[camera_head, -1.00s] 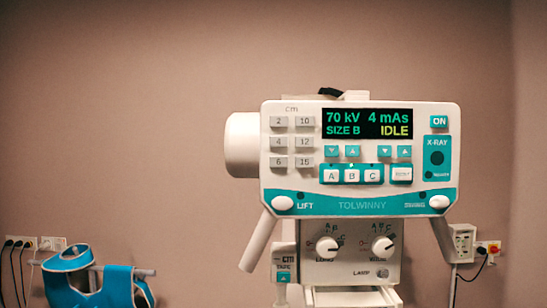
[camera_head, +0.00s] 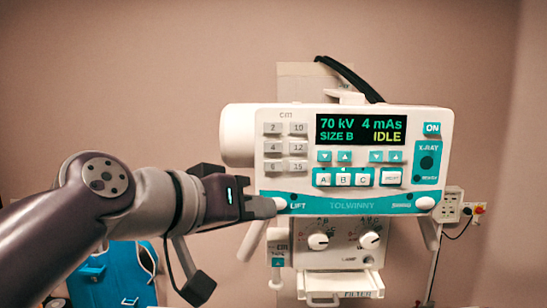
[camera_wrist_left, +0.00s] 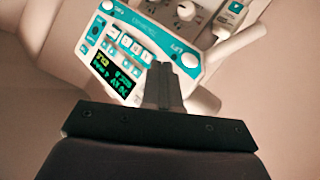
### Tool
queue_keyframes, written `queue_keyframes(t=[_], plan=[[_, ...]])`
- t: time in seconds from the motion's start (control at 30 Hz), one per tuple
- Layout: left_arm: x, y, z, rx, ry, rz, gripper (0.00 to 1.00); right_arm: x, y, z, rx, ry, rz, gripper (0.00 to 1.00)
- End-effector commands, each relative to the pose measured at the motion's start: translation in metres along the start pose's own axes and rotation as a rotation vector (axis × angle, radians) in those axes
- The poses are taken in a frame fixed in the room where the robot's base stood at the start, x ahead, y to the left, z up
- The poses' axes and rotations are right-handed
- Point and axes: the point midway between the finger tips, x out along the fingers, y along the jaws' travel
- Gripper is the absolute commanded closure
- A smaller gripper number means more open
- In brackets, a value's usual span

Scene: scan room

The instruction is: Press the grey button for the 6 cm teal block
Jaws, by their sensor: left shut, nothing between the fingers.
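The grey 6 button (camera_head: 272,167) is the lowest of the left column of grey buttons under "cm" on the white and teal console (camera_head: 330,200). My left gripper (camera_head: 262,207) is shut and empty, below the 6 button, with its tips close to the white knob (camera_head: 281,203) by "LIFT". I cannot tell whether they touch it. In the left wrist view, the shut fingers (camera_wrist_left: 163,82) lie in front of the upside-down console (camera_wrist_left: 150,58) and hide the grey buttons. The display (camera_head: 361,129) reads 70 kV, 4 mAs, SIZE B, IDLE. No teal block shows. My right gripper is out of view.
Other grey buttons, such as 4 (camera_head: 272,147) and 15 (camera_head: 298,167), sit close around the 6. A white cylinder (camera_head: 236,135) sticks out left of the console. Two dials (camera_head: 344,241) are below it. A black cable (camera_head: 350,76) rises behind.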

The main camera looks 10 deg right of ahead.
Motion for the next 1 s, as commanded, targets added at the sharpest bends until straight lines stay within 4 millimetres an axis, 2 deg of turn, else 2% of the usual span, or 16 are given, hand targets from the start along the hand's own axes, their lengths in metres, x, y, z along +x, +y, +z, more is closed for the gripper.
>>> queue_keyframes(t=[0.03, 0.17, 0.57, 1.0], plan=[[-0.004, 0.01, -0.008, 0.008, 0.01, 0.02, 1.0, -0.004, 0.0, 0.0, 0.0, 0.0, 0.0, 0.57], [-0.009, 0.022, -0.014, 0.018, 0.023, 0.047, 1.0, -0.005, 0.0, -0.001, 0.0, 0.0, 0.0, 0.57], [-0.006, 0.02, -0.017, 0.018, 0.023, 0.046, 1.0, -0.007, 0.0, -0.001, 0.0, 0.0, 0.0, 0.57], [0.034, -0.006, -0.05, 0.017, 0.023, 0.045, 1.0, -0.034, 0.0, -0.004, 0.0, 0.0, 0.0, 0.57]])
